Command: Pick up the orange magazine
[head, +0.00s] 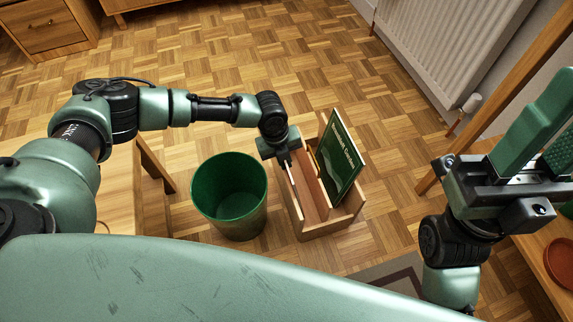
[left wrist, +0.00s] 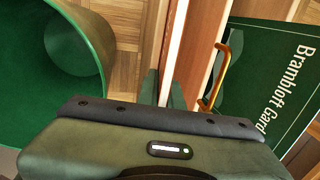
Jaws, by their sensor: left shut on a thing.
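My left gripper (head: 283,155) points down at the left side of a wooden magazine rack (head: 325,229) on the floor. In the left wrist view its fingertips (left wrist: 163,88) are closed on a thin upright sheet-like thing with a pale edge (left wrist: 176,40). I take this for the orange magazine, seen edge-on; its cover does not show clearly. It still stands within the rack's left part. My right gripper (head: 556,120) is at the right edge, raised, with its green fingers apart and nothing seen between them.
A green magazine (head: 339,158) leans in the rack's right part. A green bin (head: 229,189) stands close left of the rack. A brass-coloured handle (left wrist: 222,72) shows over the rack. A radiator (head: 450,40) is at the back right. Parquet floor beyond the rack is clear.

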